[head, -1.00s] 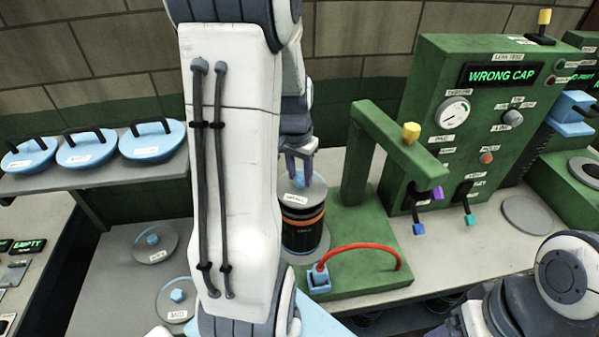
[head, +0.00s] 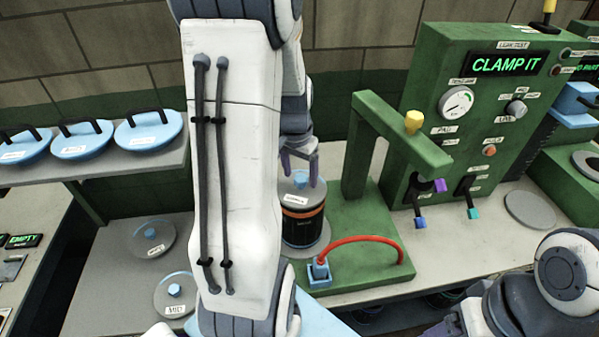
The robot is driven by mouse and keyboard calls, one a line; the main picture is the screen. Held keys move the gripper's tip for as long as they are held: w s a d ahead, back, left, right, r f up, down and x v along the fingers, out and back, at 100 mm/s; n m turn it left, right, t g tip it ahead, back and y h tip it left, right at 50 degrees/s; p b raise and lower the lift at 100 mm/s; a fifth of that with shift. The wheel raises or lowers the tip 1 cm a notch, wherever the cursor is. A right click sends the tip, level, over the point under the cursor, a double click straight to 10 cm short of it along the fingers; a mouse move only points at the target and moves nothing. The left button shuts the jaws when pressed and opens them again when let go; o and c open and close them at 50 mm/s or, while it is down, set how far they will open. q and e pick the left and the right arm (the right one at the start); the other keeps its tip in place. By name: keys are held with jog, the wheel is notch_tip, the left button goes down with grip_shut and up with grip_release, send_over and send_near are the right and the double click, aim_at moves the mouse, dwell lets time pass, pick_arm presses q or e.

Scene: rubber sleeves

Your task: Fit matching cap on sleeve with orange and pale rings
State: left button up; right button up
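The black sleeve (head: 303,229) with an orange ring and a pale ring stands upright on the green tester base. A grey cap (head: 299,197) with a label and a small blue knob (head: 300,178) sits on its top. My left gripper (head: 302,172) is just above the cap with its fingers apart, one on each side of the knob; contact is not visible. The tester's screen (head: 509,64) reads "CLAMP IT". The green clamp arm (head: 397,131) reaches right, away from the sleeve. My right arm shows at the lower right; its gripper is out of frame.
Two other grey caps (head: 147,240) (head: 176,295) lie on the left bench. Several blue lids (head: 148,132) with black handles rest on the shelf above. A red hose (head: 362,239) arcs from a blue fitting (head: 319,272) in front of the sleeve. A grey disc (head: 530,209) lies at right.

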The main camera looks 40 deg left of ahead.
aim_at(298, 182)
pick_arm(q)
notch_tip(298, 182, up, 10)
jog(key=s+r+b, duration=0.1)
jog(key=b, duration=0.1)
jog(key=s+d+f+m+h+b, duration=0.1)
jog(key=d+f+m+b, duration=0.2)
jog(key=d, duration=0.7)
jog(key=s+d+f+m+b, duration=0.15)
jog(key=d+f, duration=0.35)
jog(key=d, duration=0.5)
jog(key=s+d+f+m+g+b, duration=0.1)
jog(key=s+d+f+m+b, duration=0.3)
jog(key=s+d+f, duration=0.3)
jog(key=s+d, duration=0.3)
jog(key=s, duration=0.2)
jog(key=shift+s+d+f, duration=0.15)
jog(key=shift+s+d, duration=0.1)
jog(key=shift+d, duration=0.1)
